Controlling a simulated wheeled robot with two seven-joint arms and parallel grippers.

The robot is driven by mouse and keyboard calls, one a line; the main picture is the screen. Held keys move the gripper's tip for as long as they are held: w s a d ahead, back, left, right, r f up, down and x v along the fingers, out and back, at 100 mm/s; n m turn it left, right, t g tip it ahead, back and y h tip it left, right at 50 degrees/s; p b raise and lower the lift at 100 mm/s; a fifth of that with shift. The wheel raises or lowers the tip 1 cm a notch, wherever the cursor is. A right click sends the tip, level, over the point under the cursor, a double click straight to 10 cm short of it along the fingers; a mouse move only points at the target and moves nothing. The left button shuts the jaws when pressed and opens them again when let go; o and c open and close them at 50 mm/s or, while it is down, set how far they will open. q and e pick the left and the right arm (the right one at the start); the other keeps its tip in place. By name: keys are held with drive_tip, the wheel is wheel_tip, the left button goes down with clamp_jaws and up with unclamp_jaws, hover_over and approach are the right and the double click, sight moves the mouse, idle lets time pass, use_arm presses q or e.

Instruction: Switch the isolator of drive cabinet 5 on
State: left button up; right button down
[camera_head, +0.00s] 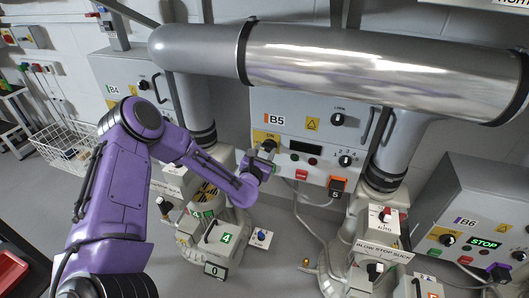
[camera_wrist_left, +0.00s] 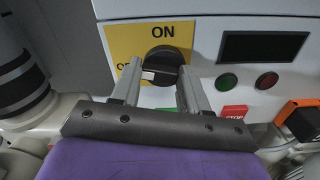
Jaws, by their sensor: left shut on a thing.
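Drive cabinet B5 (camera_head: 290,104) is a light grey box on the wall behind the large pipe. Its isolator is a black rotary knob (camera_wrist_left: 165,62) on a yellow plate (camera_wrist_left: 124,42), marked ON at the top. A second marking at the left is partly hidden by a finger. The knob's pale pointer end faces left, toward that marking, not up to ON. My left gripper (camera_head: 262,158) is at the plate, its two fingers (camera_wrist_left: 160,84) on either side of the knob, shut on it. The cabinet's display (camera_wrist_left: 262,46) is dark. My right gripper is not in view.
Right of the isolator are a green lamp (camera_wrist_left: 227,81), a red lamp (camera_wrist_left: 266,80) and a red stop button (camera_wrist_left: 234,112). An orange connector (camera_head: 337,185) hangs below. Cabinet B6 (camera_head: 466,208) has a lit STOP display. The silver pipe (camera_head: 370,70) overhangs the cabinet.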

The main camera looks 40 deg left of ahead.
use_arm(q)
drive_tip(key=m, duration=0.4)
drive_tip(key=shift+d+r+m, duration=0.1)
drive_tip(key=shift+d+m, duration=0.05)
drive_tip(key=shift+m, duration=0.15)
drive_tip(key=m, duration=0.3)
drive_tip(key=shift+d+m+p, duration=0.15)
drive_tip(key=shift+m+p, duration=0.25)
drive_tip(key=m, duration=0.4)
drive_tip(key=shift+d, duration=0.1)
drive_tip(key=shift+w+m+p, duration=0.1)
drive_tip(key=shift+m+p, duration=0.3)
drive_tip(key=shift+m, duration=1.1)
drive_tip(key=o, duration=1.1)
drive_tip(key=shift+c, duration=0.2)
drive_tip(key=v, duration=1)
drive_tip(key=shift+s, duration=0.3)
